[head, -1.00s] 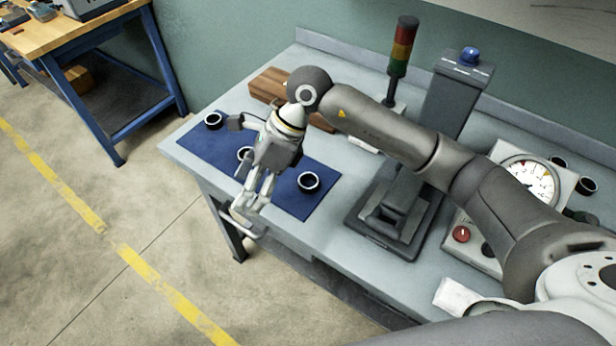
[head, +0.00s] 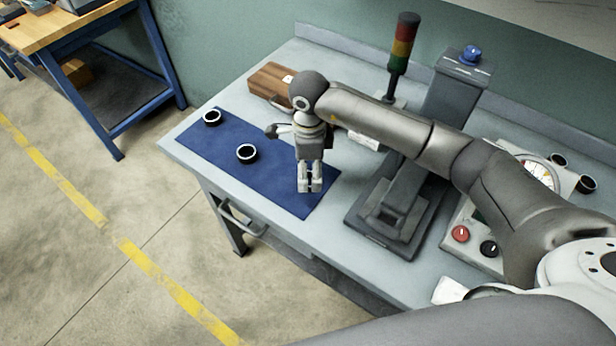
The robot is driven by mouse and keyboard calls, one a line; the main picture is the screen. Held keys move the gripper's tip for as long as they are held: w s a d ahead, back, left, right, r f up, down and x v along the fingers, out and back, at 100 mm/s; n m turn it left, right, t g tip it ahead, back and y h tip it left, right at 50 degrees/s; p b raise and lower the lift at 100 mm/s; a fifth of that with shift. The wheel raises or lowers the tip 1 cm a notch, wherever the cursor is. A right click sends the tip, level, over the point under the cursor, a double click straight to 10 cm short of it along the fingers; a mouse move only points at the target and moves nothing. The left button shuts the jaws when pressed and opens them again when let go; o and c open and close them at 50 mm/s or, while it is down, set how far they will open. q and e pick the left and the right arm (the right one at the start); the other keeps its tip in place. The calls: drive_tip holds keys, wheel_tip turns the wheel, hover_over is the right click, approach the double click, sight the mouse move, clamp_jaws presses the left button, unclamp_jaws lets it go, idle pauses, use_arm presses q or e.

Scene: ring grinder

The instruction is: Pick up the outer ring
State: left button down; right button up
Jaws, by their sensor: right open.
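Two black rings with pale rims lie on the blue mat (head: 203,150): one ring (head: 211,117) near its far left end and another ring (head: 247,153) near its middle. The frames do not make clear which ring is the outer one. My right gripper (head: 310,188) is open and points down over the right part of the mat. It covers the spot where a third ring lay a second ago, so that ring is hidden now. I cannot tell whether the fingers touch it. My left gripper is not in view.
A wooden block (head: 270,84) lies behind the mat. A dark grey machine (head: 405,195) stands right of the mat, with a signal tower (head: 403,45) behind it. A panel with a red knob (head: 460,233) and a gauge (head: 538,174) is farther right.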

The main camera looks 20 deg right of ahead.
drive_tip(key=shift+w+a+f+p, duration=0.15)
drive_tip(key=shift+f+p, duration=0.3)
drive_tip(key=shift+f, duration=1.25)
drive_tip(key=c, duration=1.2)
